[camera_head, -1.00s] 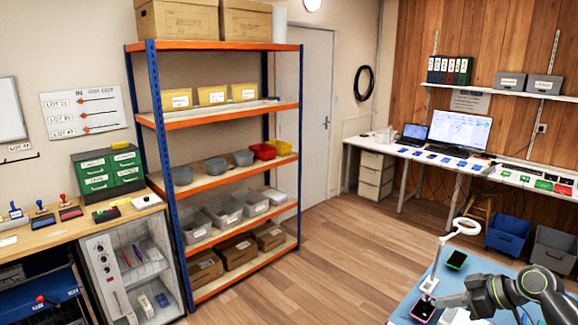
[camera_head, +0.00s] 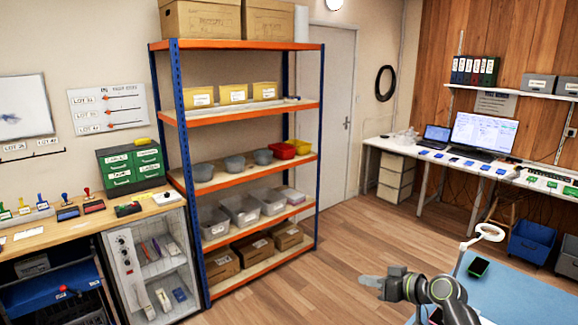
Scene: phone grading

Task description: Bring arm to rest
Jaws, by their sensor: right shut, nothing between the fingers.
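My right gripper (camera_head: 370,283) is at the lower middle of the head view, over the wooden floor, left of the blue-topped table. It is shut and empty. Its grey-green arm (camera_head: 422,290) reaches in from the bottom, across the table's left edge, and hides part of the table top. My left gripper is not in view.
An orange and blue shelf rack (camera_head: 238,114) stands to the left. Open wooden floor (camera_head: 335,245) lies between the rack and the table.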

